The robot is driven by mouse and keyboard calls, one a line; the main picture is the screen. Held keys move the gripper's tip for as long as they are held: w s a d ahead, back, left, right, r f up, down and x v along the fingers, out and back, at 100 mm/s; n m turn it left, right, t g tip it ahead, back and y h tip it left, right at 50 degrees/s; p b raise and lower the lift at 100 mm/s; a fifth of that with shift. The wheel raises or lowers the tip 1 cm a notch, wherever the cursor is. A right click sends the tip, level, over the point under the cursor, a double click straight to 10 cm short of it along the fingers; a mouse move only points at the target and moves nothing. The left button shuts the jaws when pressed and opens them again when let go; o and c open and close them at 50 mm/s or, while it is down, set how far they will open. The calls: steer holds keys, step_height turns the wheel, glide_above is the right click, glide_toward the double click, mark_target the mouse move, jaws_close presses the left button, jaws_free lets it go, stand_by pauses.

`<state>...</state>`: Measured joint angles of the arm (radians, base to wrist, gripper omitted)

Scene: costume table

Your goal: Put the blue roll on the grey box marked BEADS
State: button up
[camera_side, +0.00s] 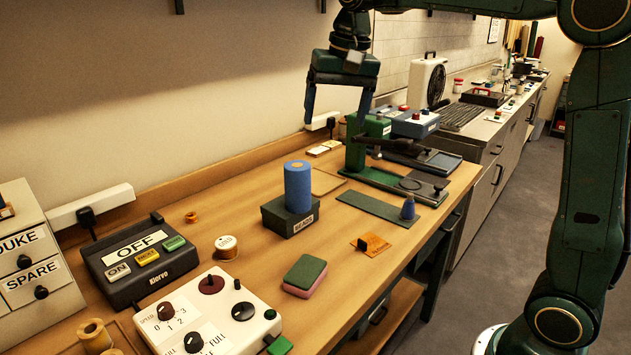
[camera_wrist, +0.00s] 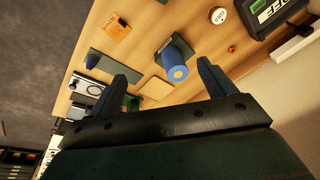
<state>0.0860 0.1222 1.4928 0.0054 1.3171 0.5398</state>
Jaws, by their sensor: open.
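The blue roll (camera_side: 298,186) stands upright on top of a small dark grey box (camera_side: 277,217) on the wooden table.
A green press-like stand (camera_side: 356,150) is right of the roll. A dark mat (camera_side: 378,208) with a small blue cone lies nearby. An OFF display unit (camera_side: 138,262), a white control panel (camera_side: 208,312) and a green-pink sponge (camera_side: 305,275) are nearer the front. Bare wood surrounds the box.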

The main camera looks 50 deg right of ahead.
steer(key=s+a+f+n+t, duration=0.1)
steer(key=s+a+f+n, duration=0.1)
steer(key=s, duration=1)
steer(key=s+a+f+n+t, duration=0.1)
steer(key=s+f+n, duration=0.4)
steer(key=s, duration=0.8)
step_height(320, 180, down, 3)
steer(key=shift+a+r+t, duration=0.2)
steer(key=shift+a+t, duration=0.15)
steer(key=shift+t, duration=0.25)
